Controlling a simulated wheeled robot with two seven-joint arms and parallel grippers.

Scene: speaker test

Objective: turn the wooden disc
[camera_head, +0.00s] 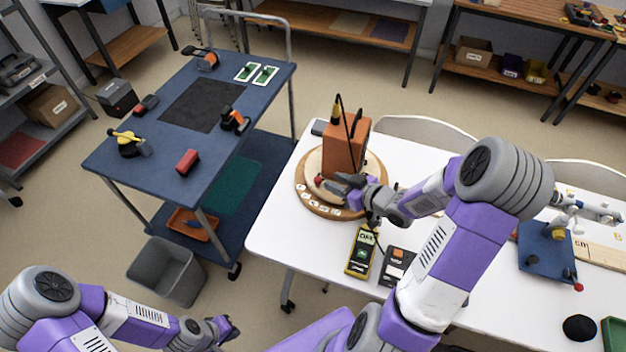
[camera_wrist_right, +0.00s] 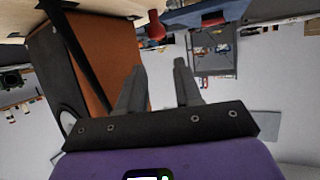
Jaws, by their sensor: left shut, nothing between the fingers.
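The round wooden disc (camera_head: 373,171) lies on the white table, with several small white labels along its front edge. An orange-brown speaker box (camera_head: 345,145) stands upright on it; its side also shows large in the right wrist view (camera_wrist_right: 70,65). A small red knob (camera_wrist_right: 155,25) is beyond the fingertips in the right wrist view. My right gripper (camera_head: 340,184) is over the disc's front part, in front of the box. Its fingers (camera_wrist_right: 160,75) are apart with nothing between them. It hides part of the disc. My left gripper (camera_head: 234,327) is shut and empty at bottom left, away from the table.
A yellow-black meter (camera_head: 361,252) and a dark device (camera_head: 397,266) lie on the white table (camera_head: 285,228) in front of the disc. A blue cart (camera_head: 150,172) with tools stands to the left. A grey bin (camera_head: 165,272) stands on the floor near the cart.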

